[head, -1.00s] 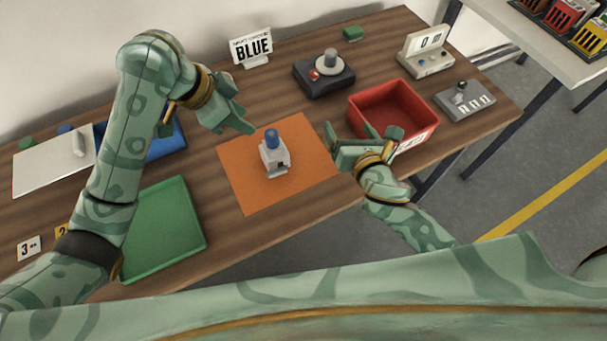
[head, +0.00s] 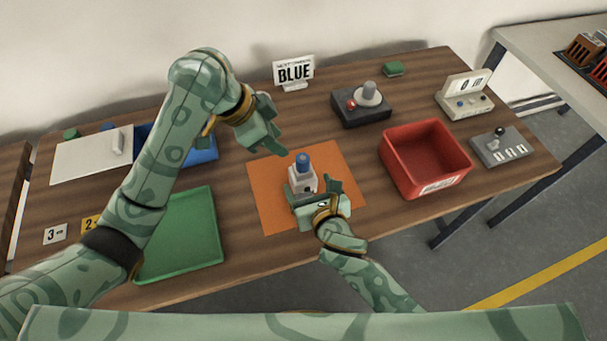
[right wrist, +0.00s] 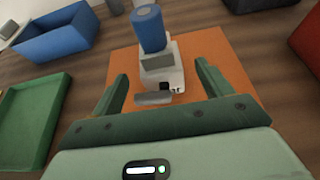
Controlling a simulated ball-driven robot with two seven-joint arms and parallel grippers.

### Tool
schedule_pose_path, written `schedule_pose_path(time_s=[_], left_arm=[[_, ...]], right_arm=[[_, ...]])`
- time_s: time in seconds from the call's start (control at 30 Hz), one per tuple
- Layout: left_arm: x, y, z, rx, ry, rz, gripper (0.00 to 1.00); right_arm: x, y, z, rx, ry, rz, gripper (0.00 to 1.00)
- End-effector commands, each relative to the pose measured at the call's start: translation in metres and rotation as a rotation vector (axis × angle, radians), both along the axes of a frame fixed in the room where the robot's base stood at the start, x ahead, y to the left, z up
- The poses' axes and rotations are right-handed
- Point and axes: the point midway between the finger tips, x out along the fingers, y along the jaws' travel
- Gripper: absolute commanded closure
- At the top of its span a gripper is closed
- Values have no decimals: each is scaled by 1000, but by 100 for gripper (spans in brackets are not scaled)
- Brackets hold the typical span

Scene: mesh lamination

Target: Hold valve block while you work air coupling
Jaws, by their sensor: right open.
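The valve block (head: 300,181) is a pale grey-white block standing upright on an orange mat (head: 266,212). The air coupling, a blue cylinder (head: 302,163), stands on top of it. In the right wrist view the block (right wrist: 174,77) and the blue coupling (right wrist: 149,27) are ahead of my fingers. My right gripper (head: 317,190) is open at the near side of the block, its fingers apart to either side, not closed on it. My left gripper (head: 272,130) hangs above and left of the block, apart from the coupling; its finger gap is unclear.
A red bin (head: 455,184) is right of the mat, and a green tray (head: 183,240) is left. A blue bin (head: 203,146) is partly behind my left arm. A joystick box (head: 362,109), grey control boxes and a BLUE sign (head: 294,71) stand farther back and right.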

Motion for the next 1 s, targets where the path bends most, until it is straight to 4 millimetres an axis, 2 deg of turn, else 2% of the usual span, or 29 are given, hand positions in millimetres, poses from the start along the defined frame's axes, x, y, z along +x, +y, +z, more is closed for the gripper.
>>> schedule_pose_path(time_s=[0.1,0.3,0.67,0.77,0.9,0.93,1.0], left_arm=[[0,0,0,0,0,0,64],[0,0,0,0,0,0,64],[0,0,0,0,0,0,64],[0,0,0,0,0,0,64],[0,0,0,0,0,0,64],[0,0,0,0,0,0,64],[0,0,0,0,0,0,64]], right_arm=[[22,7,-8,0,-1,-1,22],[44,14,-18,0,-1,-1,22],[49,16,-21,1,0,1,22],[49,16,-21,0,0,1,44],[48,16,-21,0,0,0,83],[48,16,-21,0,0,1,50],[48,16,-21,0,0,0,70]])
